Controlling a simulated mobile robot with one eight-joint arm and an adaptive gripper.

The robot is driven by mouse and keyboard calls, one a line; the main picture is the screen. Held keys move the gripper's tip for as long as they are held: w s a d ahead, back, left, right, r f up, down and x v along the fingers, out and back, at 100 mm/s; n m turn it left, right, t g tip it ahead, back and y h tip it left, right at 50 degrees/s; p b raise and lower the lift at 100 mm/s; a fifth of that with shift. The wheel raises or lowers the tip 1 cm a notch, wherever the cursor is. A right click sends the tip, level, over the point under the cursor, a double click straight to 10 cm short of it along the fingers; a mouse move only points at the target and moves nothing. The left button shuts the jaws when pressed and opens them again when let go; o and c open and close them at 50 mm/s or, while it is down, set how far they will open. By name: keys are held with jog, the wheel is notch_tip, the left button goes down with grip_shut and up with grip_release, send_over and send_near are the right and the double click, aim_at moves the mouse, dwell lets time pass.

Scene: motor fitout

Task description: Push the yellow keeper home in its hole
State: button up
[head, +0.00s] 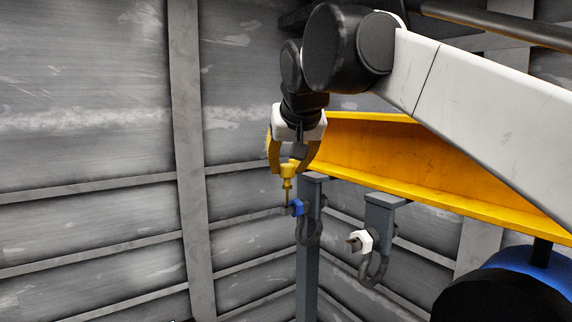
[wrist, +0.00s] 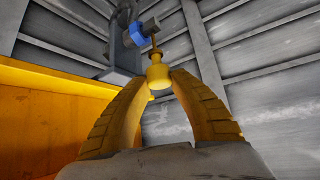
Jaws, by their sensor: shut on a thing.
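The yellow keeper (head: 288,171) is upright in my gripper (head: 287,162), its thin stem pointing down. My gripper's yellow fingers are shut on its head. In the wrist view the keeper (wrist: 158,74) sits between the fingertips (wrist: 162,82). Its stem reaches the grey pin end beside the blue nut (wrist: 138,33). In the head view the blue nut (head: 297,207) is on a dark shackle (head: 313,232) hung on a grey post, and the stem passes at its left. The hole itself is too small to see, so I cannot tell how deep the stem is.
A second shackle (head: 373,268) with a white nut (head: 369,240) hangs to the right on another grey bracket (head: 383,211). A yellow beam (head: 400,165) runs behind my arm. Grey ribbed walls (head: 90,130) stand behind; the space left of my gripper is free.

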aim_at(289, 179)
jog(key=shift+f+b, duration=1.25)
jog(key=shift+f, duration=0.8)
jog(key=o, duration=1.1)
jog(key=v, duration=1.2)
